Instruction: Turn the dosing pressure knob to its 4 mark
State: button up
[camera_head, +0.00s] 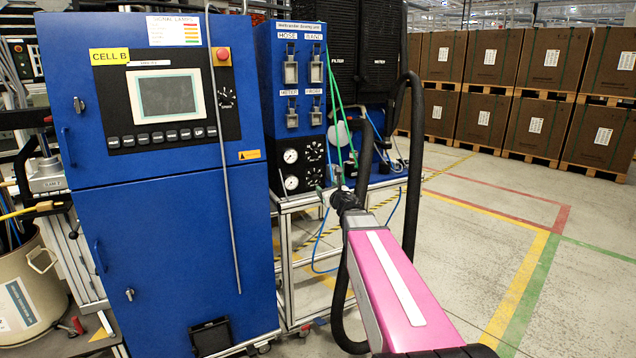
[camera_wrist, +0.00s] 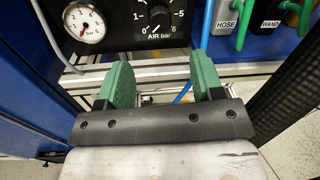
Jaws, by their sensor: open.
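In the head view, a black panel on the blue dosing unit carries an upper dial knob (camera_head: 315,150) and a lower one (camera_head: 314,175), each beside a white gauge. Their lettering is too small to read, so I cannot tell which is the dosing pressure knob. In the wrist view, a knob (camera_wrist: 156,18) on a dial marked "AIR bar" is partly cut off at the top; 0, 1, 5 and 6 show, but its setting is unclear. My gripper (camera_wrist: 160,82) is open and empty, its green fingers below that dial and apart from it. In the head view, my arm partly hides my gripper.
A white gauge (camera_wrist: 84,22) is left of the AIR dial. Green handles labelled HOSE (camera_wrist: 243,20) and WAND (camera_wrist: 284,8) are at right. Hoses hang around the unit. A blue cabinet (camera_head: 170,230) stands at left. Open floor (camera_head: 575,260) lies at right.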

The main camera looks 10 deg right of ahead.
aim_at(317, 180)
jog(key=x, duration=1)
jog(key=shift+a, duration=0.1)
jog(key=shift+s, duration=0.1)
jog(key=c, duration=0.9)
